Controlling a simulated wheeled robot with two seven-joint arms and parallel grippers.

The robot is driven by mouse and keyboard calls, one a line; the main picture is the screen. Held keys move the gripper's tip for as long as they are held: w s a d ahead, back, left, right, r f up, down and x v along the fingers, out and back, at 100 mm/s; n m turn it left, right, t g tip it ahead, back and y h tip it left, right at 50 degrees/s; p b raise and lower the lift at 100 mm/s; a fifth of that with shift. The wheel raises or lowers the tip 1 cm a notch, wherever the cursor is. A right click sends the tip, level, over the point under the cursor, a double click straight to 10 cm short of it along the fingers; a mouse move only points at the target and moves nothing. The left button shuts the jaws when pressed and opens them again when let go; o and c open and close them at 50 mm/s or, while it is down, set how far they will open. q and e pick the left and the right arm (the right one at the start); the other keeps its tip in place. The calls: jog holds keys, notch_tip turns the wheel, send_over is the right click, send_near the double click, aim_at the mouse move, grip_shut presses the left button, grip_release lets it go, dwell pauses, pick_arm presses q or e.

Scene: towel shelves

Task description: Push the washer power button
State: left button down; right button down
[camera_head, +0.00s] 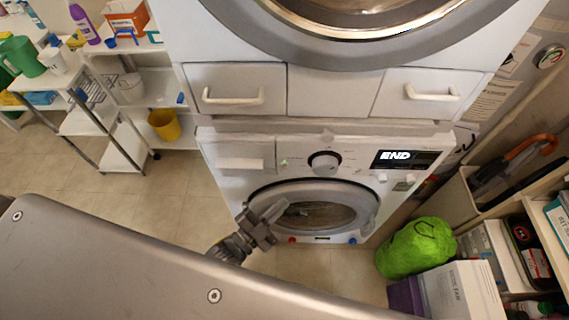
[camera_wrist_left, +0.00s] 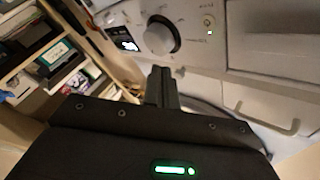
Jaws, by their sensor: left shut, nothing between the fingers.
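The white washer (camera_head: 300,152) stands under a second front-loading machine. Its panel has a round knob (camera_head: 324,161), a lit display reading END (camera_head: 405,158) and a small button with a greenish mark (camera_head: 284,162) left of the knob. The left wrist view shows the panel turned around, with the knob (camera_wrist_left: 160,36) and a small round button with a light (camera_wrist_left: 209,22). I cannot read which button is power. My left gripper (camera_head: 283,205) is shut and empty, in front of the washer door and below the panel; its fingers (camera_wrist_left: 160,76) point toward the panel. My right gripper is not in view.
The upper machine's drawers (camera_head: 335,92) with white handles overhang the panel. A green bag (camera_head: 417,248) and boxes sit at lower right beside shelves. A white cart (camera_head: 118,140) and a yellow bucket (camera_head: 164,124) stand at left. The tiled floor there is partly clear.

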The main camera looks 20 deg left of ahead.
pick_arm(q)
jog(key=shift+w, duration=0.1)
jog(key=b, duration=0.2)
send_near(285, 165)
jog(key=w+d, duration=0.4)
jog(key=d, duration=0.1)
jog(key=shift+r, duration=0.4)
dwell(1.2)
jog(key=shift+w+a+p, duration=0.1)
jog(key=shift+w+p, duration=0.05)
jog(key=shift+p, duration=0.15)
jog(key=shift+w, duration=0.3)
jog(key=shift+w+a, duration=0.1)
dwell(0.4)
